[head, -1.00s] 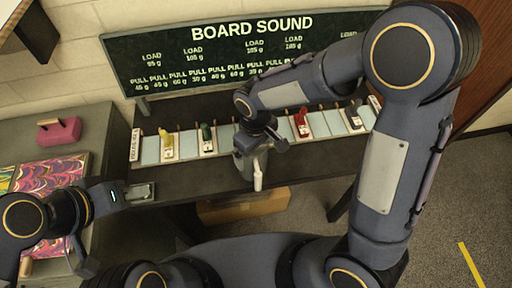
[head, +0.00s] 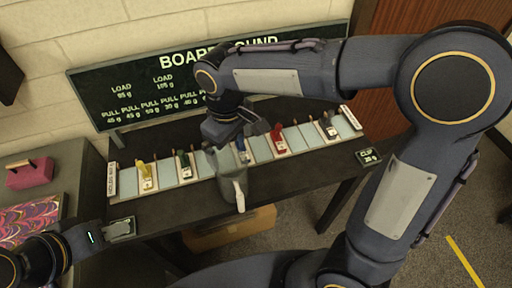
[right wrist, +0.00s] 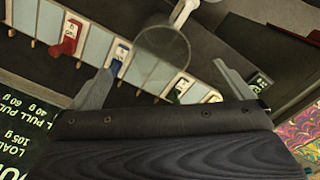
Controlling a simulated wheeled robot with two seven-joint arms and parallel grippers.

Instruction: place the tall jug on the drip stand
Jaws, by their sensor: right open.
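A tall grey jug (head: 231,178) with a white handle (head: 240,196) stands on the dark table near its front edge. The right wrist view shows its round rim (right wrist: 163,48) and its handle (right wrist: 183,14). My right gripper (head: 232,138) is just above the jug. Its two fingers (right wrist: 162,70) are spread, with the rim lying between and just beyond the tips; no grip shows. My left gripper (head: 122,228) is over the table's left front corner; its finger spread is unclear. I cannot pick out the drip stand with certainty.
A sign board (head: 150,90) stands behind. A cardboard box (head: 230,228) lies below.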

